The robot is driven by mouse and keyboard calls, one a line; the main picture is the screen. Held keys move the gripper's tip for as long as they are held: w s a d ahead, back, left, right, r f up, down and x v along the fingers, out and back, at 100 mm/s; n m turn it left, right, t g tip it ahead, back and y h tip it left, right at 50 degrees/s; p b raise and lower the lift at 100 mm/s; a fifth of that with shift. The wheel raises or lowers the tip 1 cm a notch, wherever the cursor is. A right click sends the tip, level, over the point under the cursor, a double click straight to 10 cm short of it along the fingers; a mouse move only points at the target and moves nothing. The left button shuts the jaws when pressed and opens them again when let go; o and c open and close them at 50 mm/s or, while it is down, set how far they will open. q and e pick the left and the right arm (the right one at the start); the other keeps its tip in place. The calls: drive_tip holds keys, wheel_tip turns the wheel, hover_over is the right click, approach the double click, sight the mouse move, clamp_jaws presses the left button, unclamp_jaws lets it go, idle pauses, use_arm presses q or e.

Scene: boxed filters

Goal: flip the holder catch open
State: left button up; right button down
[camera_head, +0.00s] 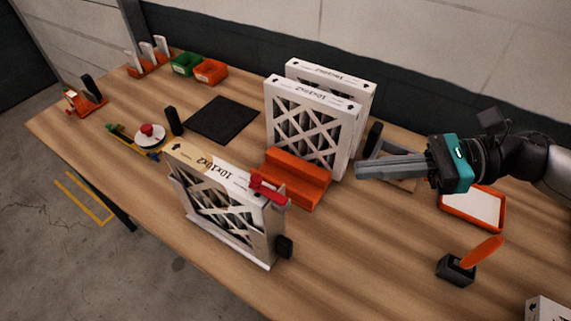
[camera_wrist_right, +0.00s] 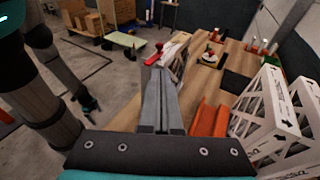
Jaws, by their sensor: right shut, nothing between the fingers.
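The holder (camera_head: 275,252) stands near the front edge of the table with a white-framed 10x10x2 filter (camera_head: 215,205) upright in it. The red catch (camera_head: 268,188) lies across the holder's top right corner; it also shows beyond my fingertips in the right wrist view (camera_wrist_right: 153,56). My right gripper (camera_head: 360,171) is shut and empty, to the right of the catch and apart from it, above the table. Its long grey fingers fill the middle of the right wrist view (camera_wrist_right: 158,75). My left gripper (camera_wrist_right: 88,104) seems to show small and dark in the right wrist view; its jaws are unclear.
An orange block (camera_head: 297,180) and two tall boxed filters (camera_head: 310,128) stand behind the holder. An orange-rimmed tray (camera_head: 472,225) and a black block with an orange handle (camera_head: 457,268) are at the right. Green (camera_head: 186,64) and orange bins (camera_head: 211,72) stand at the back left.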

drive_tip(key=p, duration=0.5)
approach(257, 177)
drive_tip(key=x, duration=0.4)
drive_tip(key=shift+a, duration=0.15)
use_arm(q)
drive_tip(key=shift+s+r, duration=0.1)
drive_tip(key=shift+r, duration=2.5)
use_arm(e)
drive_tip(key=shift+w+a+f, duration=0.15)
drive_tip(key=shift+a+f, duration=0.35)
drive_tip(key=shift+a, duration=0.35)
use_arm(q)
drive_tip(key=shift+f, duration=0.15)
